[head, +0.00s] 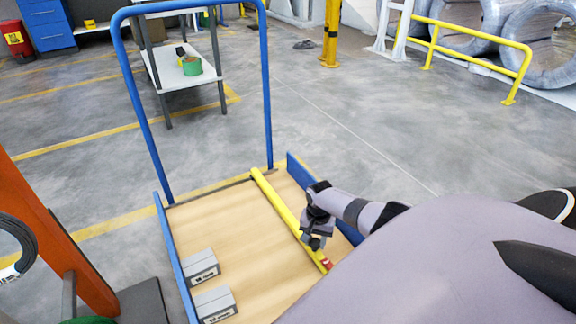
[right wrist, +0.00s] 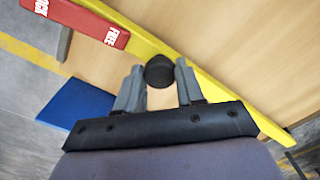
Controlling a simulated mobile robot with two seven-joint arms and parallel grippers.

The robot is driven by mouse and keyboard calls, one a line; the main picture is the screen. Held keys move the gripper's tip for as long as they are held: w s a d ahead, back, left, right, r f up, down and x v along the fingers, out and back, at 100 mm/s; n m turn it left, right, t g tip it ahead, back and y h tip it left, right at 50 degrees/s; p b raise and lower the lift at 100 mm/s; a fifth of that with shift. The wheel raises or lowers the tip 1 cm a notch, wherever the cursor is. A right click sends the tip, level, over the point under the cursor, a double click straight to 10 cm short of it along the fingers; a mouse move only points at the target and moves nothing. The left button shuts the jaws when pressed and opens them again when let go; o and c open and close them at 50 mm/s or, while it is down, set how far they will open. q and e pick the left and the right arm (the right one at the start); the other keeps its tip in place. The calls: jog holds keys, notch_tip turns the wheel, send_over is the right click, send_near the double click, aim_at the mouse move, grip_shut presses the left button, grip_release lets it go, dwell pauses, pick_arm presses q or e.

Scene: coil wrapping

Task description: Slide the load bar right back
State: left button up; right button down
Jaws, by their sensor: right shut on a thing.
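The load bar (head: 275,197) is a long yellow bar lying lengthwise over the wooden deck of the blue cart, near its right side. In the right wrist view the yellow bar (right wrist: 225,97) crosses diagonally, with a black round knob (right wrist: 159,71) beside it. My right gripper (head: 314,240) is over the bar's near part. In the wrist view its two grey fingers (right wrist: 157,82) stand on either side of the knob, shut on it. A red label (right wrist: 92,20) with white letters, "FREE" readable, lies at the bar's upper left. My left gripper is out of view.
Two grey blocks (head: 201,267) sit at the deck's left side. A blue side board (head: 301,171) runs along the deck's right edge, and a tall blue handle frame (head: 142,95) stands at the far end. An orange post (head: 58,240) stands left of the cart.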

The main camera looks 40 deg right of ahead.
jog(key=d, duration=0.2)
jog(key=s+d+b, duration=0.1)
jog(key=d, duration=0.1)
jog(key=s+d+b, duration=0.1)
jog(key=d, duration=0.2)
jog(key=shift+f, duration=0.15)
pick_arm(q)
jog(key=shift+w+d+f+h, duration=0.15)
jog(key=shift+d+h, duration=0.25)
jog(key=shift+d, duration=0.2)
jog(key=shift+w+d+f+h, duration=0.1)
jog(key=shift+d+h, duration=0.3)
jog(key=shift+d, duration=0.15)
pick_arm(e)
jog(key=shift+s+d+r, duration=0.15)
jog(key=shift+d+r, duration=0.05)
jog(key=shift+d, duration=0.45)
jog(key=shift+d, duration=0.1)
jog(key=c, duration=0.7)
grip_release()
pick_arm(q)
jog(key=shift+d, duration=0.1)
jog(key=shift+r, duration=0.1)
pick_arm(e)
jog(key=shift+r, duration=0.1)
